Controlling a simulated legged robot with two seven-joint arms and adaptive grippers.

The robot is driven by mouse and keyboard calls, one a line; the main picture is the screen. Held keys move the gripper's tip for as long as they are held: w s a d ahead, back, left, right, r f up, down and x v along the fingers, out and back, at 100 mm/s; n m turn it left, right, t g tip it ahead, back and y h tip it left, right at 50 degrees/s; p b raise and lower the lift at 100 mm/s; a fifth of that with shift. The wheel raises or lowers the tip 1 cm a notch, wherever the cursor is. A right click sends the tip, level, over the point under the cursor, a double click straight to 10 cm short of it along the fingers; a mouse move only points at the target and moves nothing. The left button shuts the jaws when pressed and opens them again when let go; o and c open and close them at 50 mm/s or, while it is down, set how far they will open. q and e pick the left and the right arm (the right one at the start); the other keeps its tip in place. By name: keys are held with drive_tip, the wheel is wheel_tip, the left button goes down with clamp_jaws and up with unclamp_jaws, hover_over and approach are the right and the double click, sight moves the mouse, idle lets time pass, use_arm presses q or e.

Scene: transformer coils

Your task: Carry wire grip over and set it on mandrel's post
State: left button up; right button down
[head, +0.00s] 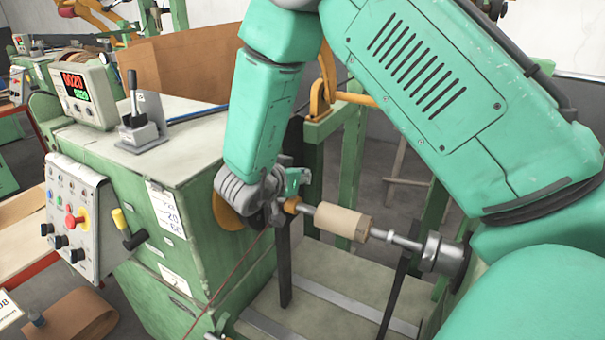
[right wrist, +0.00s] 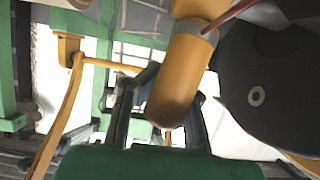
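The wire grip (right wrist: 180,75) is an orange rounded cylinder with a grey band, and a red wire meets it at the band. It fills the space between the fingers of my right gripper (right wrist: 160,112), which appears shut on it; the exact contact is partly hidden. In the head view the right gripper (head: 280,207) is at the left end of the mandrel (head: 318,209), beside the green cabinet. The mandrel is a horizontal metal shaft with a tan sleeve (head: 343,221). I cannot make out its post. My left gripper is out of view.
The green cabinet (head: 135,185) with a control panel (head: 75,220) and lever stands left of the gripper. A dark disc (right wrist: 270,90) is close by on the right of the wrist view. The red wire (head: 230,280) runs down to the left. Dark uprights (head: 284,265) stand below the shaft.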

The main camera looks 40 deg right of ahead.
drive_tip(key=c, duration=2.3)
unclamp_jaws()
drive_tip(key=shift+s+a+f, duration=0.15)
drive_tip(key=shift+f, duration=0.15)
drive_tip(key=o, duration=0.5)
drive_tip(key=shift+r, duration=0.1)
wheel_tip(320, 180, up, 10)
drive_tip(key=shift+f, duration=0.1)
